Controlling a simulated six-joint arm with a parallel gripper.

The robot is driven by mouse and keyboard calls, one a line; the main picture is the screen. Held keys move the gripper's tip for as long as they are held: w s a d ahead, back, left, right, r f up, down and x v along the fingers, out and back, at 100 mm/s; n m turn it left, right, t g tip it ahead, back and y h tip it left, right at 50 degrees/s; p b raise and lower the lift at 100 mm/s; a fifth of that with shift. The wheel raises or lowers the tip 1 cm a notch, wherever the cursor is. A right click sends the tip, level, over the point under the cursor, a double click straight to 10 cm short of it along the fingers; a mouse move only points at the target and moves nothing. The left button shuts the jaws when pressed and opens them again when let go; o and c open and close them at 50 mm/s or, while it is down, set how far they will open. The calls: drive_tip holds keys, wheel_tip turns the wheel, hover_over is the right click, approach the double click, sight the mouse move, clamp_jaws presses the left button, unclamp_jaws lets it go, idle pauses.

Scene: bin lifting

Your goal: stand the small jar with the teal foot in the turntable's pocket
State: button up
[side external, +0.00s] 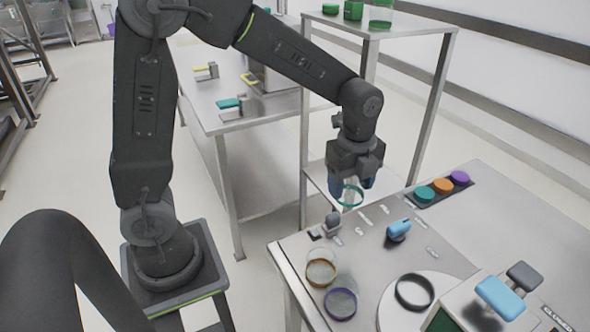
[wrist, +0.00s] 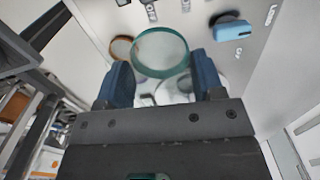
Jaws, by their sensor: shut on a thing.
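My gripper (side external: 350,188) is shut on the small jar with the teal foot (side external: 350,197) and holds it in the air above the table's back edge. In the wrist view the jar's teal ring (wrist: 160,52) shows just beyond my gripper's two blue fingers (wrist: 166,82). The jar is clear, and its upper part is hidden by the fingers. The turntable (side external: 389,310) is a white disc at the table's front, with a dark ring-shaped pocket (side external: 415,291) on it. The pocket looks empty. The jar is well apart from the pocket.
An orange-footed jar (side external: 321,271) and a purple-footed jar (side external: 341,303) stand left of the turntable. A blue-handled switch (side external: 398,230) and a grey one (side external: 332,223) sit behind. Teal, orange and purple lids (side external: 442,186) lie on a dark strip. A blue-handled device (side external: 500,296) stands front right.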

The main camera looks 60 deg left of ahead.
drive_tip(key=w+d+f, duration=0.2)
drive_tip(key=d, duration=0.8)
drive_tip(key=w+d+f, duration=0.1)
drive_tip(key=d, duration=0.8)
drive_tip(key=shift+w+f, duration=0.15)
drive_tip(key=shift+f, duration=2.3)
drive_tip(key=shift+f, duration=1)
drive_tip(key=o, duration=1.2)
wheel_tip(320, 180, up, 8)
